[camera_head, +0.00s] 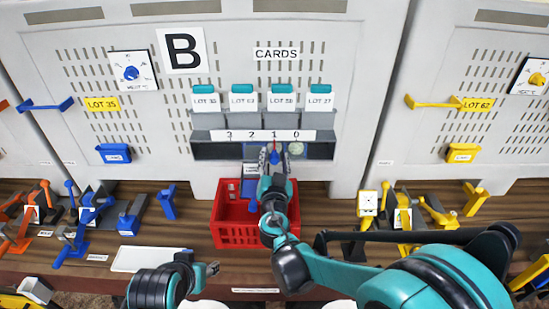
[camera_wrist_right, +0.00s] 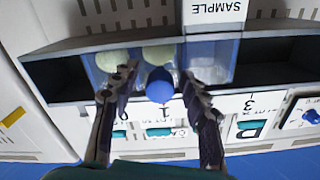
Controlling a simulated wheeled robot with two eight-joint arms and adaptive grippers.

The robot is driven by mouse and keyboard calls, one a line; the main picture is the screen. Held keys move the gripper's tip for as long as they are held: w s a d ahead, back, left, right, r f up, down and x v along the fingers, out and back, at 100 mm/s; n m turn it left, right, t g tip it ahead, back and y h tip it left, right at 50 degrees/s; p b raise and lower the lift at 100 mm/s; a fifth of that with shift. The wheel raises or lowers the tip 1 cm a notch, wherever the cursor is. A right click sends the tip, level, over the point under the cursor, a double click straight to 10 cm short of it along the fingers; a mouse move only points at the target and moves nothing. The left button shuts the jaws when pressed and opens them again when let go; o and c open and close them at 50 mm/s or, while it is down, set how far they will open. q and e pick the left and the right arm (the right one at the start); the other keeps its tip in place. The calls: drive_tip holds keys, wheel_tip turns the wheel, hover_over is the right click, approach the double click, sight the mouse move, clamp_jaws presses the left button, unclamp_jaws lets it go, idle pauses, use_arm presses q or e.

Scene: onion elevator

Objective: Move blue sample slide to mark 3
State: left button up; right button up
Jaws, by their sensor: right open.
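The blue sample slide (camera_head: 321,151) sits in the dark slot of cabinet B, under the strip of marks (camera_head: 258,135) reading 3, 2, 1, 0 from left to right. In the right wrist view the picture is upside down, and the slide (camera_wrist_right: 216,60) shows as a see-through blue tray with a round blue knob (camera_wrist_right: 160,86). Two pale round pieces are in it. My right gripper (camera_head: 274,152) is open, its fingers on either side of the knob; contact cannot be told. Mark 2 is hidden behind a finger there. My left gripper (camera_head: 211,269) is low, away from the slide.
A red crate (camera_head: 232,234) stands on the wooden bench below the slot. A SAMPLE label (camera_wrist_right: 216,10) is by the slide. Dark empty slot (camera_wrist_right: 278,64) lies on the mark 3 side. Blue fixtures (camera_head: 128,221) and yellow fixtures (camera_head: 405,218) stand on either side.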

clamp_jaws()
drive_tip(key=a+b, duration=0.1)
drive_tip(key=a, duration=0.5)
drive_tip(key=shift+b, duration=0.3)
drive_tip(key=shift+a, duration=0.4)
drive_tip(key=shift+d, duration=0.25)
unclamp_jaws()
drive_tip(key=shift+a, duration=0.1)
approach(253, 151)
drive_tip(key=s, duration=0.5)
drive_tip(key=shift+s, duration=0.35)
